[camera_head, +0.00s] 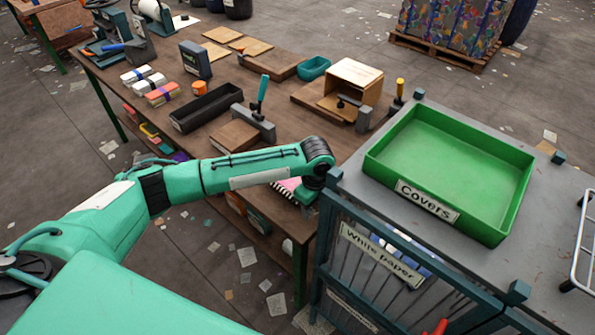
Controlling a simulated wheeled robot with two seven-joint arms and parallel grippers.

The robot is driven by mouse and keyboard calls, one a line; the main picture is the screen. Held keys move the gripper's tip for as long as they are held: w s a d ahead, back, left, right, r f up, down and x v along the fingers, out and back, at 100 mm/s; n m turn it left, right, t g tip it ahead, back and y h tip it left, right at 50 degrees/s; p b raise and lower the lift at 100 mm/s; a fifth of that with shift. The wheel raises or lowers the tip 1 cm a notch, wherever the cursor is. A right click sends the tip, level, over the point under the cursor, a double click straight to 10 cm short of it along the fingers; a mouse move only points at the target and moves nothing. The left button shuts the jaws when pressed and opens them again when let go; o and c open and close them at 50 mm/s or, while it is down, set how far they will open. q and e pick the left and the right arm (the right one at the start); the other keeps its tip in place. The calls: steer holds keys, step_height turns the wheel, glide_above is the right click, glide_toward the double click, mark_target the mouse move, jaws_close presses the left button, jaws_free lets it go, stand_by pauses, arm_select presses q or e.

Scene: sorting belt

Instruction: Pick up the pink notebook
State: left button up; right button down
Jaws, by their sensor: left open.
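The pink notebook (287,186) lies near the right end of the brown wooden table, close to its front edge. Only a small patch of pink and a striped edge show; my left arm hides the rest. My left gripper (306,194) points down at the notebook's right side and is open. I cannot tell whether its fingers touch the notebook. My right gripper is out of the picture.
A green tray (420,209) labelled Covers stands on a grey cabinet (549,225) just right of my left gripper. A press (240,133), a black tray (206,106) and an open wooden box (352,86) stand farther back on the table (164,82).

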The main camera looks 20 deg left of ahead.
arm_select(q)
steer(key=shift+f, duration=0.45)
steer(key=shift+c, duration=0.4)
jaws_close()
steer(key=shift+r, duration=0.1)
